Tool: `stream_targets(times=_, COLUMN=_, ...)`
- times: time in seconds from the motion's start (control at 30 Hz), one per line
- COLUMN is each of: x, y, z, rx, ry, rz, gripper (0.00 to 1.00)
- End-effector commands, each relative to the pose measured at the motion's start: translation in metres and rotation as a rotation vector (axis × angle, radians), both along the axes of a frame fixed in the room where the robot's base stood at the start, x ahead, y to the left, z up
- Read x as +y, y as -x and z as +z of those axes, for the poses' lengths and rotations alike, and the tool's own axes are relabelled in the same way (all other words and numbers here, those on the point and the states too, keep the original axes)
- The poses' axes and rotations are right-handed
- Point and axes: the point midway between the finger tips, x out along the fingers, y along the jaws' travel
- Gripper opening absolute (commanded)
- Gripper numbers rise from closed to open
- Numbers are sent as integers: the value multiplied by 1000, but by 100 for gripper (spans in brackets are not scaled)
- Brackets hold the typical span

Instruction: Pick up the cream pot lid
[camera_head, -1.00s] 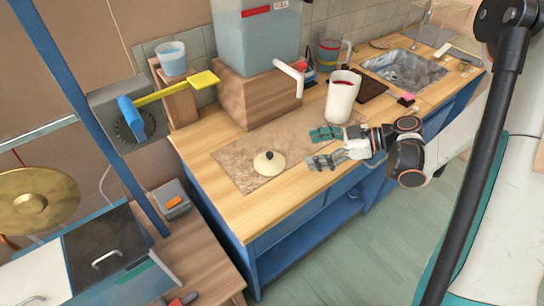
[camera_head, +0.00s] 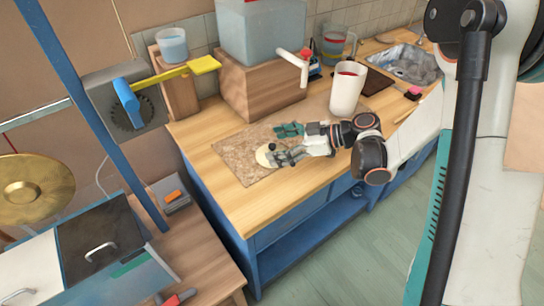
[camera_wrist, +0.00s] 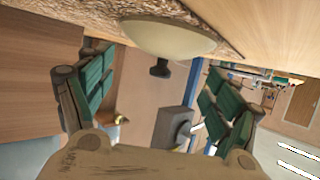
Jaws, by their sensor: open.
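The cream pot lid (camera_head: 262,156) lies on the speckled board (camera_head: 235,165) on the wooden counter, partly hidden behind my gripper in the head view. In the wrist view the pale lid (camera_wrist: 168,40) shows at the top middle, with its dark knob (camera_wrist: 160,68) towards the space between my fingers. My gripper (camera_head: 282,144) is open, with its fingers close to the lid. In the wrist view the green-padded fingers (camera_wrist: 152,95) stand wide apart, one on each side of the knob, with nothing held between them.
A wooden block (camera_head: 258,100) carries a large water tank (camera_head: 258,38) with a white spout (camera_head: 293,60). A sink (camera_head: 412,66) is at the back right. The counter's front left is clear.

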Motion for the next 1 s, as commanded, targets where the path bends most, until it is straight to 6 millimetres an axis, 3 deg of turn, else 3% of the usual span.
stream_targets(times=0.17, x=16, y=-4, z=-9, rx=-1, ry=0, rz=0, gripper=83)
stream_targets(times=0.43, x=17, y=-4, z=-8, rx=0, ry=0, rz=0, gripper=80)
stream_targets(times=0.73, x=17, y=-4, z=-9, rx=1, ry=3, rz=0, gripper=12)
stream_targets(times=0.8, x=17, y=-4, z=-9, rx=0, ry=5, rz=0, gripper=5)
stream_targets(times=1.0, x=17, y=-4, z=-11, rx=2, ry=6, rz=1, gripper=3)
